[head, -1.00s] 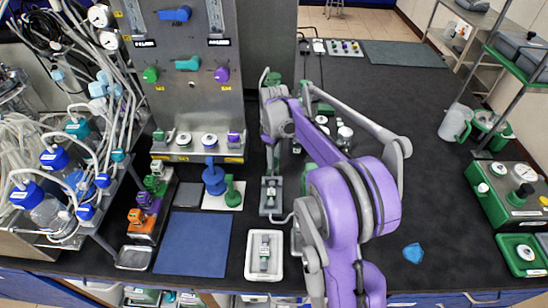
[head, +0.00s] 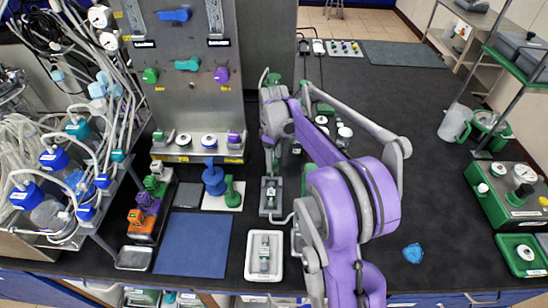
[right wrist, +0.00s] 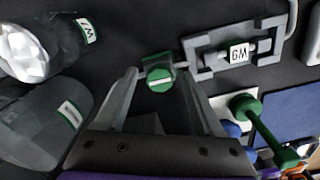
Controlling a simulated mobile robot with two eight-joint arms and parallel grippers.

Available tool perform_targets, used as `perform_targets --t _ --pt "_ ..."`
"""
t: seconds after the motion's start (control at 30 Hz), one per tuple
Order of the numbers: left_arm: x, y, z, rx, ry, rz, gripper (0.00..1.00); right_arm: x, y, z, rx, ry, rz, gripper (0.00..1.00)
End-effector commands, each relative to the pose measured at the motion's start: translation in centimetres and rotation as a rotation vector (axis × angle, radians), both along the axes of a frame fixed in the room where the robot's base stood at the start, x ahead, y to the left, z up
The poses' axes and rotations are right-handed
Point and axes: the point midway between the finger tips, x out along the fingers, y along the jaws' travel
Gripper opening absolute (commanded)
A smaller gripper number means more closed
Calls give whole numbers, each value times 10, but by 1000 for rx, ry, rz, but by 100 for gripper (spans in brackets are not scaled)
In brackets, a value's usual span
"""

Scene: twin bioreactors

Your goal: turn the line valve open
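The line valve shows in the right wrist view as a round green knob (right wrist: 160,80) with a white bar across its face, on a thin line beside the grey W9 fixture (right wrist: 203,66). My right gripper (right wrist: 159,75) points down at it. Its two grey fingers stand apart, one on each side of the knob, with what looks like a small gap at each side; I cannot tell whether either touches. In the head view my right arm covers most of that gripper and the valve. My left gripper is in neither view.
Large grey cylinders (right wrist: 38,120) lie close on the left in the right wrist view. A green post (head: 233,192) and blue post (head: 213,178) stand near the fixture. A white tray (head: 251,272) is at the front edge.

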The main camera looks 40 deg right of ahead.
Motion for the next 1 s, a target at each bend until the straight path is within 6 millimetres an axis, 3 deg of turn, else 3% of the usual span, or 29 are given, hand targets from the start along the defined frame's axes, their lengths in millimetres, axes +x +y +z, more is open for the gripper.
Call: perform_targets --t 0.27,0.7,1.0 --pt "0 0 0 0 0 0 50 0 0 5 1 0 -1 69" --pt "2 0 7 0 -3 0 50 0 0 85 0 0 0 69" --pt "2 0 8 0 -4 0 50 0 0 108 0 0 0 69"
